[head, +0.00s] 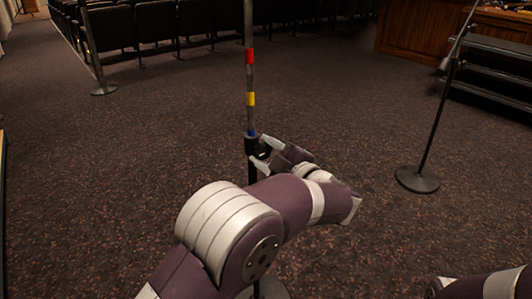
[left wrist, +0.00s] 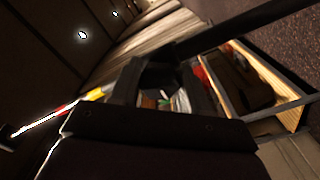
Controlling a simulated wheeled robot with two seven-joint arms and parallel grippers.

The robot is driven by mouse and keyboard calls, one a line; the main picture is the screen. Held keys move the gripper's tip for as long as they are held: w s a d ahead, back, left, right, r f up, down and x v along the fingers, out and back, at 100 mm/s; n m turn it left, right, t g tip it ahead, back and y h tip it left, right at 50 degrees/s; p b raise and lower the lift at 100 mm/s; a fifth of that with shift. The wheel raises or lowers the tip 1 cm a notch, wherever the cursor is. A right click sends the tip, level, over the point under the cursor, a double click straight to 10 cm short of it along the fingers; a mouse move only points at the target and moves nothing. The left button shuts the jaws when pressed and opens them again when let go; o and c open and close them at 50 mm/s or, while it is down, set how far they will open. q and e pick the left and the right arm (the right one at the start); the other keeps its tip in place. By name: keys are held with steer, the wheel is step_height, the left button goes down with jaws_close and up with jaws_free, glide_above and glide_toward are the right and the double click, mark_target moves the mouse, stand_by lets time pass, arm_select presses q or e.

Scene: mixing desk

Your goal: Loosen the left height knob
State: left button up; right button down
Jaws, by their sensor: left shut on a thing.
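A thin upright stand pole (head: 250,75) with red, yellow and blue bands rises in the middle of the head view. A dark clamp with the height knob (head: 251,145) sits just below the blue band. My left gripper (head: 262,153) comes to it from the right, and its light fingertips are shut on the knob, which they partly cover. The banded pole (left wrist: 60,110) slants at the left of that view. My right gripper is out of view.
A microphone stand (head: 418,178) with a round base stands at the right. Another post base (head: 104,89) is at the far left. Rows of dark chairs (head: 155,22) line the back, and a wooden desk (head: 412,30) is at the back right. The carpet between is clear.

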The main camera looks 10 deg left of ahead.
arm_select(q)
steer(key=shift+f, duration=0.1)
steer(key=o, duration=1)
steer(key=p+v, duration=0.5)
steer(key=v, duration=0.7)
steer(key=shift+s+d, duration=0.25)
steer(key=shift+s, duration=0.05)
